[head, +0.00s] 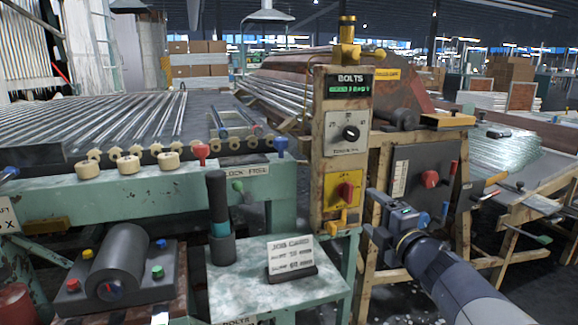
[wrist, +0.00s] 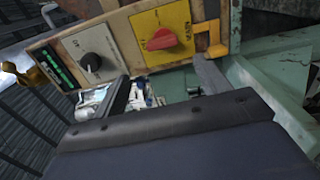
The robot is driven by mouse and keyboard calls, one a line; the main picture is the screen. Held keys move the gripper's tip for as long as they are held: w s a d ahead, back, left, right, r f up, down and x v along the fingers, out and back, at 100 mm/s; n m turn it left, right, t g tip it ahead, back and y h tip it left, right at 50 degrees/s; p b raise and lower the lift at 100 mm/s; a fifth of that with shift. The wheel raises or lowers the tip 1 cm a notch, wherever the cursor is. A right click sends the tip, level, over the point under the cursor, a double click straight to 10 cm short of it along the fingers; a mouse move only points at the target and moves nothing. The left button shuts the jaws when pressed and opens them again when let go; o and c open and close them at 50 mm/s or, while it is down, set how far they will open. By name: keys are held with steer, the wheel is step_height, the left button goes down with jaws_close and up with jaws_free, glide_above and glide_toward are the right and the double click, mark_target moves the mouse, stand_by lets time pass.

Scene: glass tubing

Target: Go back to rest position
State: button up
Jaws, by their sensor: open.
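My gripper (head: 377,232) is at the end of my arm, right of centre in the head view, just right of the lower control post. In the wrist view its two fingers (wrist: 160,88) stand apart with nothing held between them. The control panel labelled BOLTS (head: 347,115) stands upright beside it, with a green display, a black knob (head: 351,132) and a red knob on a yellow plate (head: 345,191). The wrist view shows the same black knob (wrist: 92,63) and red knob (wrist: 162,40) close ahead, tilted. My gripper appears apart from both knobs.
A small green table (head: 265,285) with a job card (head: 290,257) and a dark cylinder (head: 220,220) stands left of the post. A grey box with a red knob (head: 430,178) is behind my arm. Glass tubes (head: 130,120) lie on the bench at left.

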mark_target(352, 194)
steer(key=x, duration=0.3)
steer(key=b+x, duration=0.1)
steer(key=x, duration=0.2)
steer(key=b+x, duration=0.1)
steer(key=x, duration=0.3)
steer(key=shift+w+f, duration=0.1)
steer(key=shift+f, duration=0.3)
steer(key=shift+r+m+p, duration=0.35)
steer(key=shift+m+p, duration=0.15)
steer(key=shift+p, duration=0.15)
steer(key=shift+m+p, duration=0.35)
steer(key=shift+m, duration=0.25)
steer(key=m+p, duration=0.2)
steer(key=m, duration=0.2)
steer(key=shift+d+p, duration=0.15)
steer(key=shift+p, duration=0.25)
steer(key=m+p, duration=0.2)
steer(key=m, duration=0.2)
steer(key=m+p, duration=0.3)
steer(key=m, duration=0.1)
steer(key=shift+d, duration=0.15)
steer(key=m+p, duration=0.1)
steer(key=m, duration=0.2)
steer(key=shift+f+m+p, duration=0.1)
steer(key=shift+m+p, duration=0.3)
steer(key=shift+s+d+f, duration=0.1)
steer(key=shift+s+d, duration=0.15)
steer(key=shift+s, duration=0.35)
